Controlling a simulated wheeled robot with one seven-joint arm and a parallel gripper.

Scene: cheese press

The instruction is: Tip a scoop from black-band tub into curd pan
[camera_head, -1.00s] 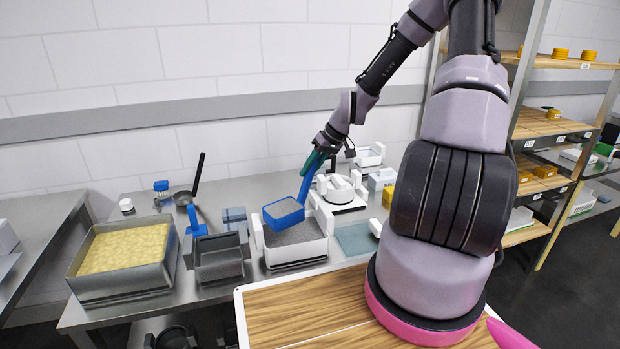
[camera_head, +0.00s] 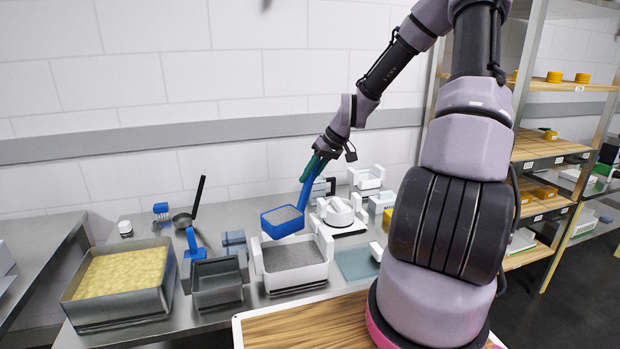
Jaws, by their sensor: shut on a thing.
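My gripper (camera_head: 318,165) is shut on the upright handle of a blue scoop (camera_head: 283,229). The scoop is roughly level and holds grey granular stuff. It hangs above the back of a white tub (camera_head: 325,270) that is filled with similar grey grains. I cannot make out a black band on this tub. The curd pan (camera_head: 166,296) is a grey metal pan full of yellow curd at the left of the steel table.
A dark grey empty-looking tub (camera_head: 218,296) and a small blue tool (camera_head: 195,245) stand between the pan and the white tub. A ladle (camera_head: 184,220) lies behind. A white scale-like device (camera_head: 341,212) is to the right. A wooden board (camera_head: 300,325) lies in front.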

